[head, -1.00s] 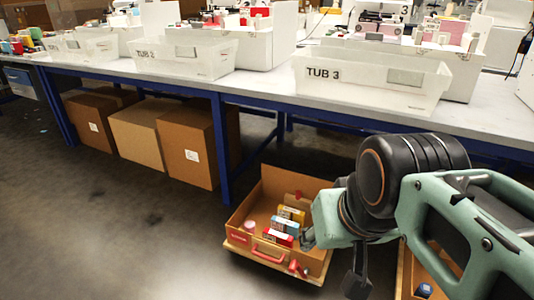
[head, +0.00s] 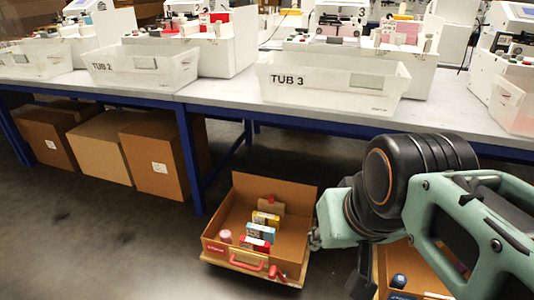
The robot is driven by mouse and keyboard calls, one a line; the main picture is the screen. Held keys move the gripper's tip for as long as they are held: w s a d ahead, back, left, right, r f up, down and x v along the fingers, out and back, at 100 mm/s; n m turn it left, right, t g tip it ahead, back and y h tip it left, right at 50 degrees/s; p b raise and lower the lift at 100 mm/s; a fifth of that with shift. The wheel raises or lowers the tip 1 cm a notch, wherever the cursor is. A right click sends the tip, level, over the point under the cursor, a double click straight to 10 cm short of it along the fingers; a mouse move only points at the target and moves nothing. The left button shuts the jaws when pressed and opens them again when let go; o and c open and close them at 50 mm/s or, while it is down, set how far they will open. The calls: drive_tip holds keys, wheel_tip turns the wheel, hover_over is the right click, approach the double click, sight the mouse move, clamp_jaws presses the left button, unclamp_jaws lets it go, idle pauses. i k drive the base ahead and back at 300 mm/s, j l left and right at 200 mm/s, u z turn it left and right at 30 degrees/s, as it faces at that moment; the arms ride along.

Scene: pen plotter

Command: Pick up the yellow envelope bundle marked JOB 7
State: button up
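I cannot make out any bundle marked JOB 7 in the head view. A small yellow item (head: 266,219) stands in the open cardboard tray (head: 285,190) on the floor, but its marking is too small to read. My arm reaches in from the right, and its mint-green wrist is just right of that tray. My gripper (head: 314,239) shows only as a small grey part at the wrist's end, beside the tray's right wall. Its fingers are not clear.
The long bench (head: 220,95) carries white machines and tubs, among them TUB 2 (head: 150,78) and TUB 3 (head: 335,100). Brown boxes (head: 150,160) stand under it. A second floor tray (head: 385,275) is partly behind my arm. Floor at the lower left is clear.

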sight(267, 219)
drive_tip(key=i+j+z, duration=0.15)
drive_tip(key=z, duration=0.25)
drive_tip(key=i+j+z, duration=0.15)
drive_tip(key=j+z, duration=0.25)
drive_tip(key=i+j+z, duration=0.1)
drive_tip(key=j, duration=0.25)
drive_tip(key=i+j+z, duration=0.15)
drive_tip(key=j, duration=0.2)
